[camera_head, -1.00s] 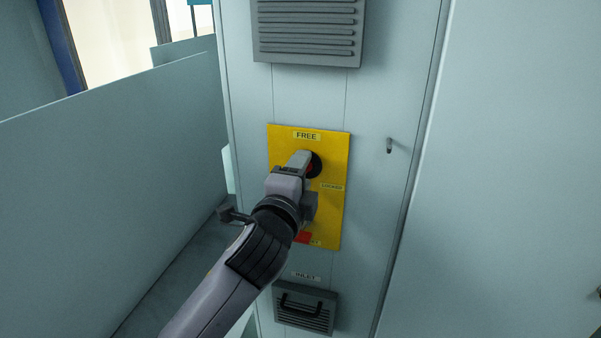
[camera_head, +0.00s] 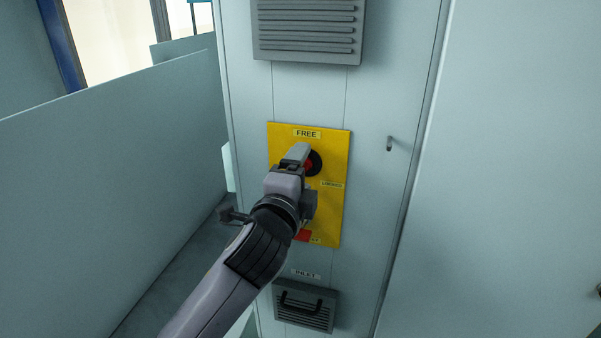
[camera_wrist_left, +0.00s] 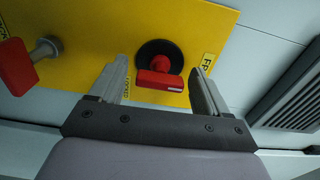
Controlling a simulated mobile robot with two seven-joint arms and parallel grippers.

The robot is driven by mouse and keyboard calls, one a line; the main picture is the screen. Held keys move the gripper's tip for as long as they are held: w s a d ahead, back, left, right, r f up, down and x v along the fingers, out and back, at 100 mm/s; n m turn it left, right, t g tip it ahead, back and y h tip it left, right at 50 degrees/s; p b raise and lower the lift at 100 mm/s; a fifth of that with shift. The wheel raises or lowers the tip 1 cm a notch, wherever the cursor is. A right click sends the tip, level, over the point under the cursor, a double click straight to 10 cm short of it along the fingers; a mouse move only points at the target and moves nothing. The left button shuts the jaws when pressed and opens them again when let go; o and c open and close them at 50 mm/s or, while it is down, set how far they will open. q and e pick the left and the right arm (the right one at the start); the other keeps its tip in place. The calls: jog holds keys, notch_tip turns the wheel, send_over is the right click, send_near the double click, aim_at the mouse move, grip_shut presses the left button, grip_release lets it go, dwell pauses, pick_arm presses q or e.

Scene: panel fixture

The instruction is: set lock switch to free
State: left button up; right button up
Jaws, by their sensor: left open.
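The lock switch, a red handle (camera_wrist_left: 160,79) on a black round base (camera_head: 316,162), sits on a yellow panel (camera_head: 335,210) on the cabinet front. A FREE label (camera_head: 306,134) is above it and a LOCKED label (camera_head: 332,185) is below right. My left gripper (camera_head: 300,155) is at the switch and partly covers it in the head view. In the left wrist view my left gripper (camera_wrist_left: 163,68) is open, one finger on each side of the red handle, with gaps visible. I cannot tell which label the handle points to. My right gripper is not in view.
A second red handle (camera_wrist_left: 16,68) on a metal shaft is lower on the panel, near my left wrist. A louvred vent (camera_head: 307,30) is above, an INLET vent with a black handle (camera_head: 304,306) below. A grey-blue partition (camera_head: 110,190) stands at left.

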pick_arm(q)
jog(key=v, duration=0.7)
jog(key=shift+b, duration=0.35)
jog(key=shift+w, duration=0.1)
jog(key=s+a+f+n+g, duration=0.1)
jog(key=s+a+f+n, duration=0.15)
jog(key=f, duration=0.45)
jog(key=s+a+f+n+g, duration=0.2)
jog(key=a+f+n, duration=0.15)
jog(key=f, duration=0.45)
jog(key=s+a+f+n+g, duration=0.1)
jog(key=s+a+f+n, duration=0.15)
jog(key=f, duration=0.45)
jog(key=s+a+f+n+g+y, duration=0.1)
jog(key=s+a+f+n, duration=0.3)
jog(key=s+f, duration=0.3)
jog(key=s+a+f+n+g+y, duration=0.1)
jog(key=s+a+f+n+g, duration=0.1)
jog(key=s+a+f+n, duration=0.3)
notch_tip(320, 180, down, 3)
jog(key=shift+s+r+n, duration=0.25)
jog(key=shift+s+n, duration=0.2)
jog(key=shift+s, duration=0.75)
